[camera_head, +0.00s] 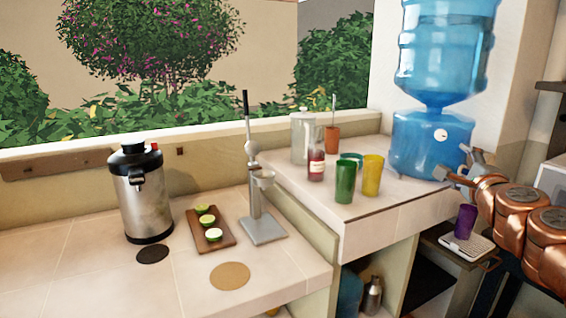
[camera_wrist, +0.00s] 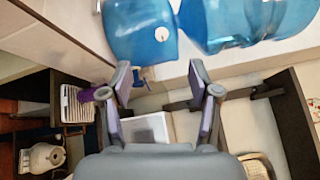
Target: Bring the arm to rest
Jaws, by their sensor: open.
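My gripper (camera_head: 466,168) is at the right of the head view, in front of the lower blue water jug, at the end of my copper-coloured arm. In the wrist view my gripper (camera_wrist: 161,100) has its two fingers spread wide apart, with nothing between them. A purple cup (camera_head: 465,221) stands on a small white rack below my gripper. The purple cup also shows left of the fingers in the wrist view (camera_wrist: 103,93).
The blue water jug (camera_head: 420,145) stands close behind my gripper. A green cup (camera_head: 345,182), a yellow cup (camera_head: 372,175) and a red bottle (camera_head: 316,166) stand on the raised counter. A steel dispenser (camera_head: 143,195) and a press (camera_head: 262,228) stand on the lower counter.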

